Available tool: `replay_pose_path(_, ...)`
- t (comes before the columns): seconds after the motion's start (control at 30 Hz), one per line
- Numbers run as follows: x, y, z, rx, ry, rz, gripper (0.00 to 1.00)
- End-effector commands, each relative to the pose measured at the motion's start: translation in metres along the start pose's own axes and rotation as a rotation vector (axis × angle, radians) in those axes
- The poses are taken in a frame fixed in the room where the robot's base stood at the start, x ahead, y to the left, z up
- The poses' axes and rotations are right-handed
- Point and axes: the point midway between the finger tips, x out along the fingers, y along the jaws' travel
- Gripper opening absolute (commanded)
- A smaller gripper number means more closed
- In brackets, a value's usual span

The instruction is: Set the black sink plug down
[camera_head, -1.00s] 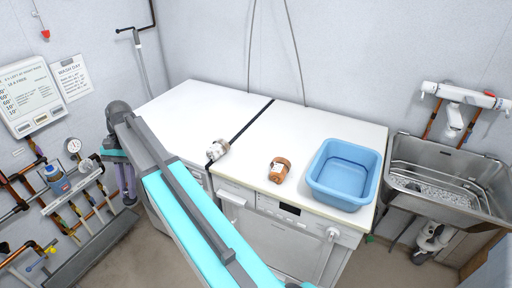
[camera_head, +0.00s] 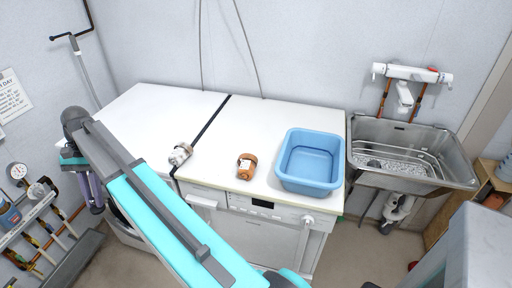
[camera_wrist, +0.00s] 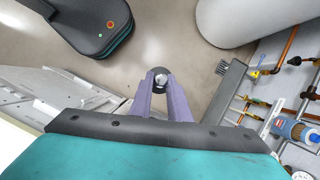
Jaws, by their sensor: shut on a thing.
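My gripper (camera_wrist: 160,82) is shut on the black sink plug (camera_wrist: 160,73), a small round black piece with a pale centre, held between the purple fingertips in the wrist view. Bare floor lies beneath it there. In the head view my gripper (camera_head: 97,207) hangs at the left, in front of the left end of the white worktop and right of the wall pipes. The plug is too small to make out in the head view.
The white worktop (camera_head: 135,110) carries a white jar (camera_head: 180,153), an orange-brown jar (camera_head: 246,166) and a blue basin (camera_head: 311,160). A metal sink (camera_head: 440,165) stands at the right. Copper pipes and a gauge (camera_head: 17,171) line the left wall.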

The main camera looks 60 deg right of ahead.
Motion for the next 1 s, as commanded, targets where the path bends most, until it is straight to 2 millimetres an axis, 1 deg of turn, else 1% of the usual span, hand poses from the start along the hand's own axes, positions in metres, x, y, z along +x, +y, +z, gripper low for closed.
replay_pose_path(0.17, -0.015, 0.018, -0.022, 0.090, 0.001, -0.038, 0.00)
replay_pose_path(0.37, -0.038, 0.050, -0.059, 0.248, 0.000, -0.104, 0.00)
replay_pose_path(0.57, -0.062, 0.089, -0.095, 0.420, 0.000, -0.174, 0.00)
replay_pose_path(0.7, -0.077, 0.119, -0.119, 0.540, -0.001, -0.224, 0.00)
replay_pose_path(0.8, -0.088, 0.141, -0.134, 0.625, -0.001, -0.258, 0.00)
replay_pose_path(1.0, -0.105, 0.181, -0.160, 0.772, -0.001, -0.319, 0.00)
